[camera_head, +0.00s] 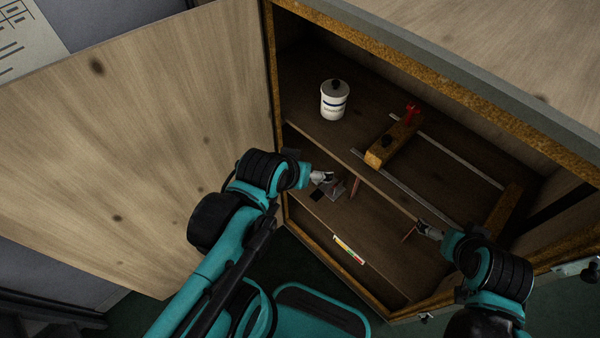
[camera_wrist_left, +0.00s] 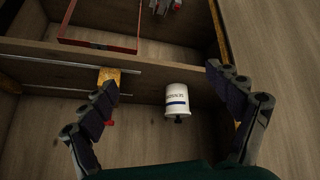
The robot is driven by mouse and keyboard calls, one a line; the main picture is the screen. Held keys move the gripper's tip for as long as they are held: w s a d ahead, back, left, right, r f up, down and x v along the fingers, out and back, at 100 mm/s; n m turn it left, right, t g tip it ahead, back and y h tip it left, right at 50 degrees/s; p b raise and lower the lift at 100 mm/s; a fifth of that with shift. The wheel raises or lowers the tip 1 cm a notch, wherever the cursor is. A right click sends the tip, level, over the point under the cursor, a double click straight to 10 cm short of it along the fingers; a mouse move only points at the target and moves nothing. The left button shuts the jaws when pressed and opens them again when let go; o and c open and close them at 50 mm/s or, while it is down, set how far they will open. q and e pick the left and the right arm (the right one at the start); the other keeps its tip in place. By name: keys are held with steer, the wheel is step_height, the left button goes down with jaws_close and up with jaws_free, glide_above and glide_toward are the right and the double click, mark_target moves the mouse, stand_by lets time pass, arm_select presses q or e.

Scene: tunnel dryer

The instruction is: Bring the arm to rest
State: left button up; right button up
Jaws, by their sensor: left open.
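My left arm reaches from the left into the open wooden cabinet (camera_head: 305,75). My left gripper (camera_head: 328,182) is at the front edge of the upper shelf, in front of the white jar (camera_head: 334,104) and apart from it. In the left wrist view the two fingers (camera_wrist_left: 162,77) are spread wide with nothing gripped. The jar, with a dark knob, shows beyond them in that view (camera_wrist_left: 177,98). My right gripper (camera_head: 420,230) is at the cabinet's front on the right, by a thin reddish piece; its jaws are too small to read.
The cabinet door (camera_head: 140,140) stands open at the left, beside my left arm. On the upper shelf lie a wooden block (camera_head: 392,143) with a red part and metal rails (camera_head: 440,140). A coloured strip (camera_head: 349,250) is on the lower front. Shelf edges are close to both grippers.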

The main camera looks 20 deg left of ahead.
arm_select(q)
steer(key=shift+s+a+m, duration=0.2)
steer(key=shift+s+m, duration=0.5)
steer(key=shift+m, duration=0.2)
stand_by(0.7)
